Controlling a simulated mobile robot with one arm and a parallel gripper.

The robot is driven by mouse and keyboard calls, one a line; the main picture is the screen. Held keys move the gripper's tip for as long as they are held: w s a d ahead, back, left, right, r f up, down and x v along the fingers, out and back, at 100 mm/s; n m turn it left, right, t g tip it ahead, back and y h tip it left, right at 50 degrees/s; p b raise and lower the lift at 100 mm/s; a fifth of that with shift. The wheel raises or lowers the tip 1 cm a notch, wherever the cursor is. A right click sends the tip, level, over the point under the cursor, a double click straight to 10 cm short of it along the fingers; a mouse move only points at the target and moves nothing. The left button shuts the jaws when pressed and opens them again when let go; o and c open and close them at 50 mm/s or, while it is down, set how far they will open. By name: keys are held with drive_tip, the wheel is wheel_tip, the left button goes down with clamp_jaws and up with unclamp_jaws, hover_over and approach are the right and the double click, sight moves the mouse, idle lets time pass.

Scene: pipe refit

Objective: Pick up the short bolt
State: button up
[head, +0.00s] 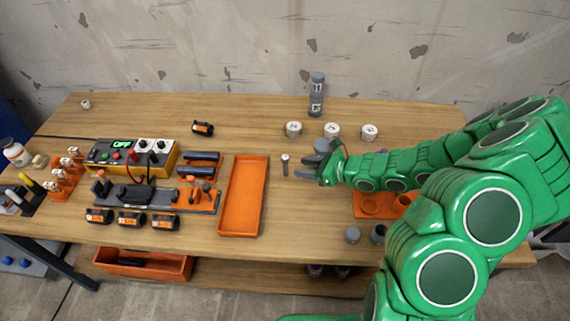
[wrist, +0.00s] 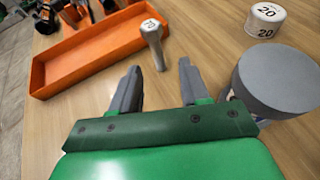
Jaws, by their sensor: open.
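The short bolt (head: 285,163) stands upright on the wooden table, right of the long orange tray. In the wrist view the bolt (wrist: 153,42) has a pale, marked round head and a grey shank. My gripper (head: 302,167) is open and empty, just right of the bolt in the head view. In the wrist view my gripper (wrist: 159,70) has its two grey fingers apart, with the bolt just beyond the tips and roughly midway between them. I cannot tell whether the bolt's lower end lies between the fingertips.
The long orange tray (head: 262,195) looks empty. A grey cylinder (wrist: 276,80) stands close beside the right finger. Several white-topped caps, including one (head: 294,129), stand behind my gripper. An orange holder (head: 370,208) is partly hidden by my arm.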

sight(284, 173)
drive_tip(key=shift+x, duration=3.9)
drive_tip(key=shift+s+a, duration=0.1)
drive_tip(key=shift+s, duration=0.1)
clamp_jaws()
